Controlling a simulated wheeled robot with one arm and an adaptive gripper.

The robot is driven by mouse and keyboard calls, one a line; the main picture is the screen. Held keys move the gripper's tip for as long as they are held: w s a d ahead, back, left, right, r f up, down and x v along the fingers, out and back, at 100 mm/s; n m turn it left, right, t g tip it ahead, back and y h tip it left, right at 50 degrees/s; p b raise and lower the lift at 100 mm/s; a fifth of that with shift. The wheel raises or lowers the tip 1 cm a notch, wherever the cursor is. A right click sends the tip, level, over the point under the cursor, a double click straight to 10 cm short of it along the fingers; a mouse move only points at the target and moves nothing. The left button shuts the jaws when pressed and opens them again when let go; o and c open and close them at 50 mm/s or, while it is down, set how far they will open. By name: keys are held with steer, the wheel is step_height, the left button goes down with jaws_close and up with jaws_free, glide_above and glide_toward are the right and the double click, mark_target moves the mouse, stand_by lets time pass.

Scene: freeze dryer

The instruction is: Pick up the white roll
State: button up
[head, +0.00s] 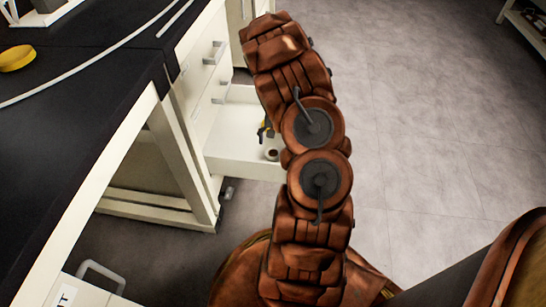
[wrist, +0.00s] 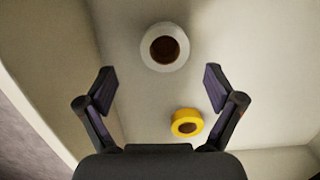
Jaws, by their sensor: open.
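The white roll (wrist: 147,57) lies flat in the open drawer, its brown core facing up in the wrist view. It also shows small in the head view (head: 272,154), beside my arm. My gripper (wrist: 160,82) is open and empty, with its fingers spread wide. In the wrist view the roll appears just beyond the fingertips, between them and a little left of centre. No contact shows. In the head view my arm hides most of the gripper.
A yellow roll (wrist: 187,122) lies in the drawer (head: 240,152), near the right finger in the wrist view. The drawer walls stand close around. A dark-topped bench (head: 90,75) is at left, with a yellow object (head: 16,58) on it. Open floor (head: 430,120) lies to the right.

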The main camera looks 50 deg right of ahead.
mark_target(273, 153)
steer(key=shift+a+f+b, duration=0.2)
steer(key=shift+f+b, duration=0.2)
steer(key=shift+f, duration=0.45)
steer(key=shift+a+f+b, duration=0.15)
steer(key=shift+f+b, duration=0.3)
steer(key=shift+f, duration=0.4)
steer(key=shift+a+f+b, duration=0.2)
steer(key=shift+f+b, duration=0.2)
steer(key=shift+f, duration=0.45)
steer(key=shift+c, duration=0.2)
steer(key=c, duration=1.2)
